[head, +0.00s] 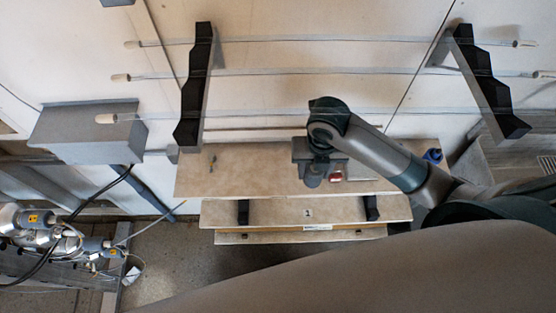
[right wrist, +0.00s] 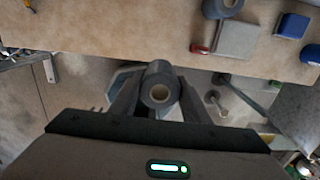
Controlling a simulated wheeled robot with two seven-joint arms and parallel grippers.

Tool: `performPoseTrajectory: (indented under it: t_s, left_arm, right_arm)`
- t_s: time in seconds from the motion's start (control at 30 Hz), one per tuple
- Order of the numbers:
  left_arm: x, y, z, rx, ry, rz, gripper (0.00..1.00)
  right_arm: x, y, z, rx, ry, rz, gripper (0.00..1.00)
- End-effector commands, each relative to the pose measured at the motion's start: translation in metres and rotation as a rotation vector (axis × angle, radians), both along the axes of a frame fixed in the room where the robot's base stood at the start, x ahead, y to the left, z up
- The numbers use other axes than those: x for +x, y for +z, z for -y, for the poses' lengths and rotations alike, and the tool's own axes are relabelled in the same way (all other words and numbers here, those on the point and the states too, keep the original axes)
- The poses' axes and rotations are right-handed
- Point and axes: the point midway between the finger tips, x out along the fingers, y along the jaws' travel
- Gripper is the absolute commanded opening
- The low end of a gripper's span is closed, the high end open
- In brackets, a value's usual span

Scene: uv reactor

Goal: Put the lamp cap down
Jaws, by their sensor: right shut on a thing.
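My right gripper (head: 312,180) is over the front edge of the wooden bench in the head view. In the right wrist view its two fingers (right wrist: 160,100) are closed around a dark grey cylinder with a pale round centre, the lamp cap (right wrist: 160,74). The cap's round end faces the wrist camera, and the cap appears held just off the bench's edge. In the head view the arm's end largely covers the cap. My left gripper is not in view.
The bench top (head: 240,170) holds a red item (head: 337,175) beside the gripper and a blue item (head: 433,155) at the right. The right wrist view shows a grey block (right wrist: 238,40) and a blue block (right wrist: 293,25). Clear tubes rest across black notched racks (head: 195,85) behind.

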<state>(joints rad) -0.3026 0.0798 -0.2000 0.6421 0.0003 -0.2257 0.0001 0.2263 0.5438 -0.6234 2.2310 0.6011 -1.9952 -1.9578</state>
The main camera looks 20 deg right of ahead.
Motion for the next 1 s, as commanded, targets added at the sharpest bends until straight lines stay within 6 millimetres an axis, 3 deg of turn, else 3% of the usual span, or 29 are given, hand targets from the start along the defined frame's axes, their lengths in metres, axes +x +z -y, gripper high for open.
performPoseTrajectory:
  t_s: [0.1,0.57,1.0]
  left_arm:
    - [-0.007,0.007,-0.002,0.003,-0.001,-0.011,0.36]
    - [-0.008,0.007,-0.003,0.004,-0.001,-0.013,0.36]
    - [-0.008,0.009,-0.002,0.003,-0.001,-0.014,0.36]
  right_arm:
    - [-0.006,0.011,0.000,0.009,0.013,-0.029,0.11]
    - [-0.006,0.011,-0.001,0.013,0.018,-0.037,0.11]
    - [0.031,-0.018,-0.033,0.017,0.015,-0.039,0.11]
